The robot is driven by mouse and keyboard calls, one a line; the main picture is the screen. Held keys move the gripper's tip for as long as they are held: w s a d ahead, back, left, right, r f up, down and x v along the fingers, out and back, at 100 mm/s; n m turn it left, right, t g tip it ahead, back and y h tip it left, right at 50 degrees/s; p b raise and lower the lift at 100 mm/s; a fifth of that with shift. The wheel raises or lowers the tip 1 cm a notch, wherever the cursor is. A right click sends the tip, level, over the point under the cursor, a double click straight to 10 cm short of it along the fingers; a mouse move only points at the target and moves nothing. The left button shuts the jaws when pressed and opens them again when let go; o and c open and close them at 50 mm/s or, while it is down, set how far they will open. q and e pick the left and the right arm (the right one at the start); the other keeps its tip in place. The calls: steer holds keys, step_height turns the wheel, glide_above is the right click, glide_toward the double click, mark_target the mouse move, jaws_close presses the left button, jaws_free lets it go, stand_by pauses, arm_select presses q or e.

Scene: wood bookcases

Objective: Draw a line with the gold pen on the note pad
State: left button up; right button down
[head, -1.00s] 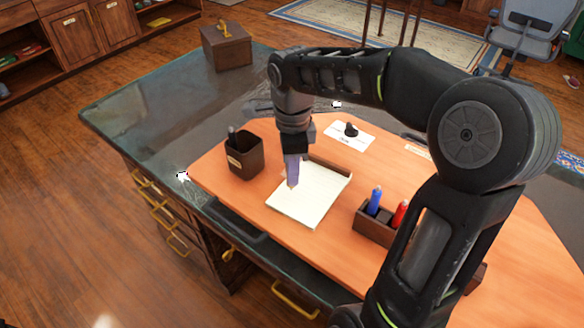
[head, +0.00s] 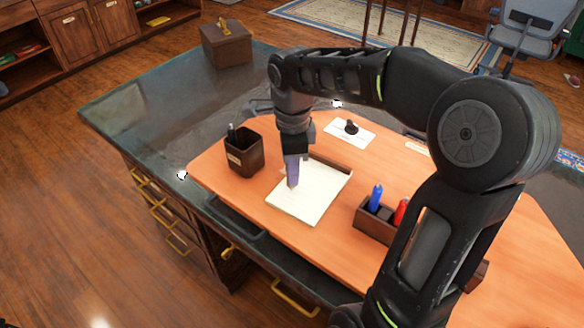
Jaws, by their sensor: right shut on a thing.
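The note pad (head: 313,199) lies on the orange desk mat, with a cream page and a dark brown strip along its far edge. No line can be made out on the page. My right gripper (head: 292,184) points down over the pad's left part, its fingers shut. The gold pen in it is almost wholly hidden by the fingers. I cannot tell whether its tip touches the paper. My left gripper is not in view.
A dark pen cup (head: 244,158) stands left of the pad. A brown holder (head: 374,226) with a blue pen (head: 376,196) and a red pen (head: 401,211) stands right of it. A black stamp (head: 351,128) on a white card lies behind. A wooden box (head: 227,47) sits at the far corner.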

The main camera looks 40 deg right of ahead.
steer(key=shift+s, duration=0.15)
steer(key=shift+s+d, duration=0.25)
steer(key=shift+s, duration=0.25)
steer(key=shift+s, duration=0.15)
stand_by(0.4)
steer(key=shift+s+d+b, duration=0.25)
steer(key=shift+s+b, duration=0.15)
steer(key=shift+s, duration=0.1)
steer(key=shift+s, duration=0.1)
steer(key=shift+s+d, duration=0.25)
steer(key=shift+s, duration=0.3)
steer(key=shift+s, duration=0.1)
steer(key=shift+s+d+f, duration=0.1)
steer(key=shift+s+d, duration=0.15)
steer(key=shift+s, duration=0.3)
stand_by(0.4)
